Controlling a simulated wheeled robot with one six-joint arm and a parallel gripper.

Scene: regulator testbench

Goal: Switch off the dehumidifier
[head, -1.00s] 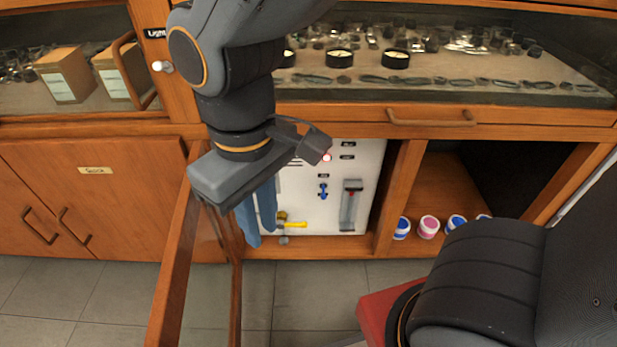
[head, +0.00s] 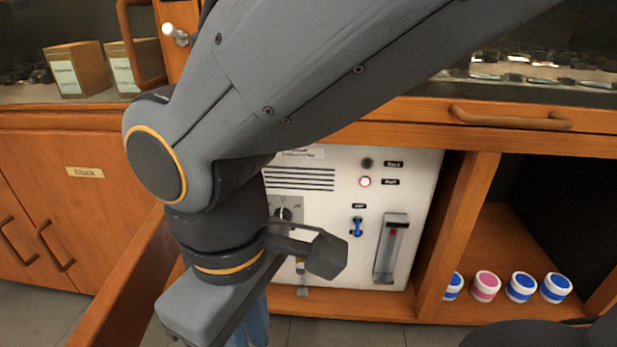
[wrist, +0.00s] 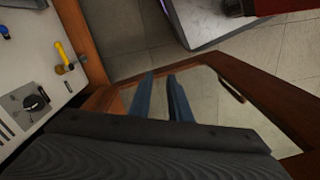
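The dehumidifier is a white panel (head: 330,165) inside the open cabinet, with dark vent slots. A dial knob (head: 284,213) sits mid-panel, partly hidden by my arm. A lit red-white button (head: 365,182) sits below a dark one (head: 366,162). A blue toggle (head: 357,226) and a flow gauge (head: 390,248) are at right. The wrist view shows the dial knob (wrist: 36,101) and a yellow-handled valve (wrist: 65,57) at left.
An open wooden cabinet door (head: 120,285) with a glass pane is beside my gripper. Several white-and-blue or pink jars (head: 520,287) stand in the right compartment. A drawer with a bar handle (head: 512,118) is above. A red object (wrist: 245,6) is at the wrist view's top.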

